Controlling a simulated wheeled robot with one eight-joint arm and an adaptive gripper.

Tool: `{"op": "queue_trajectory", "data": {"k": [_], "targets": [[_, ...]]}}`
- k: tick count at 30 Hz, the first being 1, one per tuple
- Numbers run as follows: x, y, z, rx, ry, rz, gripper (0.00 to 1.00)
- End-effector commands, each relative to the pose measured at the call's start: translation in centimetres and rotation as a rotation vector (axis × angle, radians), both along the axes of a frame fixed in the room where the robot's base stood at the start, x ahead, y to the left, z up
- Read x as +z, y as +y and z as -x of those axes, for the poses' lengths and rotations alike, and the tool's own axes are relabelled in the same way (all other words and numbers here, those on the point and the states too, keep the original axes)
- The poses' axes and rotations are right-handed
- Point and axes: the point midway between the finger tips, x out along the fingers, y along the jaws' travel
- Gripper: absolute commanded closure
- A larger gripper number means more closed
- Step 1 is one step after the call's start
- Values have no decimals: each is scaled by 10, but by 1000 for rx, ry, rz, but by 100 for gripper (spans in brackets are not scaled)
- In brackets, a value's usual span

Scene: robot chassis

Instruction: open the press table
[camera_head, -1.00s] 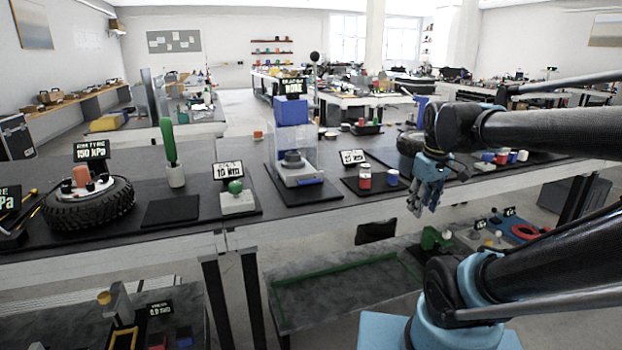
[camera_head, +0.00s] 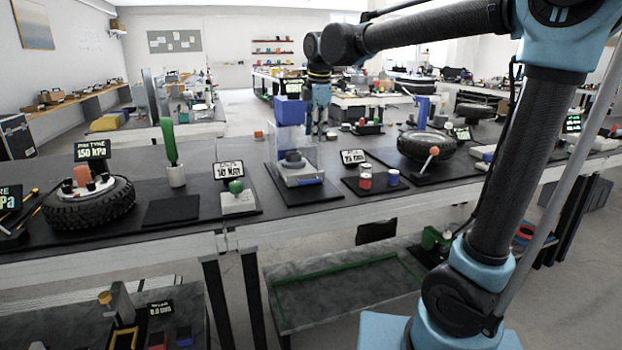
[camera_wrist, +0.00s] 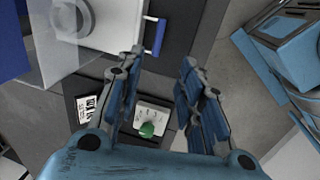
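The press (camera_head: 290,111) stands mid-table, with a blue top block and a clear guard. Its pale press table (camera_head: 298,175) lies low inside the guard, with a dark round piece on it. In the wrist view the press table (camera_wrist: 108,30) shows at the upper left, with a blue handle (camera_wrist: 155,37) on its right edge. My gripper (camera_head: 320,131) hangs just right of the press's blue block in the head view. Its fingers (camera_wrist: 162,62) are spread apart and empty in the wrist view, with the handle beyond the left fingertip and apart from it.
A box with a green knob (camera_wrist: 147,129) shows between my fingers in the wrist view. On the bench, a similar green-knobbed box (camera_head: 237,200) stands left of the press. Red and blue jars (camera_head: 365,181) and a tyre (camera_head: 426,146) stand to its right.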

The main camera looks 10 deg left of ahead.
Motion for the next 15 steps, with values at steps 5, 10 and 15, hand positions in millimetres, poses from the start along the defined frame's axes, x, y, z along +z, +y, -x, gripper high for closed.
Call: {"op": "queue_trajectory", "data": {"k": [5, 10, 15], "targets": [[-8, 7, -1, 23, -2, 3, 65], [-31, 9, -5, 20, -2, 2, 65], [-60, 12, -10, 19, -1, 2, 65]]}}
